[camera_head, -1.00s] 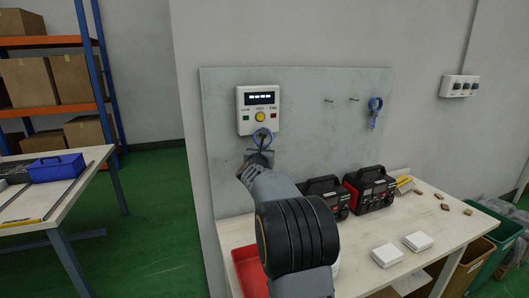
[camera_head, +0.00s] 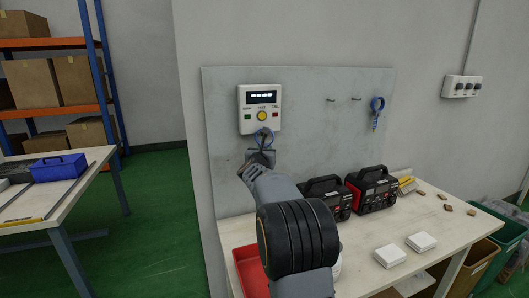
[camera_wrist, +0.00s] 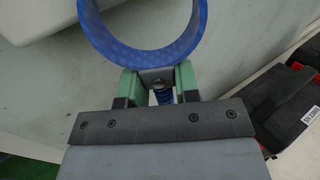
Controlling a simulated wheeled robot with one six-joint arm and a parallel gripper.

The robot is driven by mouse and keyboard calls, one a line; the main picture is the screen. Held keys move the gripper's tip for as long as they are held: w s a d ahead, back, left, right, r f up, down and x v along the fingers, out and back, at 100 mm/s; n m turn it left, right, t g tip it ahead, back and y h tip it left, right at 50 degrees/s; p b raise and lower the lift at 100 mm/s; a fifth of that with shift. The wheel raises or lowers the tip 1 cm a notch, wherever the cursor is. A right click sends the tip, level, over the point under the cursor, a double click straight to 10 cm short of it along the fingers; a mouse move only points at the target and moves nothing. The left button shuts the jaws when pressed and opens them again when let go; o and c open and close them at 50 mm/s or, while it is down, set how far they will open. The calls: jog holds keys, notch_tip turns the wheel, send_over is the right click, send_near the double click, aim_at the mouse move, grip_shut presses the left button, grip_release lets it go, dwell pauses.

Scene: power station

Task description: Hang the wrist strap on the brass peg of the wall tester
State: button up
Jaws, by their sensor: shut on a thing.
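The wall tester (camera_head: 245,98) is a white box with a display, a yellow button and small green and red buttons, on a grey wall panel. My gripper (camera_head: 262,153) is raised just below it, largely hidden by my arm. It is shut on the wrist strap (camera_head: 269,133), a blue loop that overlaps the tester's lower edge in the head view. In the wrist view the blue band (camera_wrist: 141,55) stands above the green fingertips (camera_wrist: 159,82), with a grey piece between them and blue coiled cord below. I cannot make out the brass peg in either view.
Another blue strap (camera_head: 377,112) hangs on the panel (camera_head: 310,115) at right, near two bare hooks. Below, the bench (camera_head: 405,230) holds two black-and-red devices (camera_head: 371,190), white boxes (camera_head: 390,256) and a red tray (camera_head: 247,268). A second table (camera_head: 75,205) stands at left.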

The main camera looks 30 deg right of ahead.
jog(key=shift+f, duration=0.25)
jog(key=o, duration=0.7)
jog(key=shift+w, duration=0.2)
jog(key=shift+c, duration=0.2)
jog(key=o, duration=0.3)
jog(key=shift+r, duration=0.1)
jog(key=shift+s, duration=0.1)
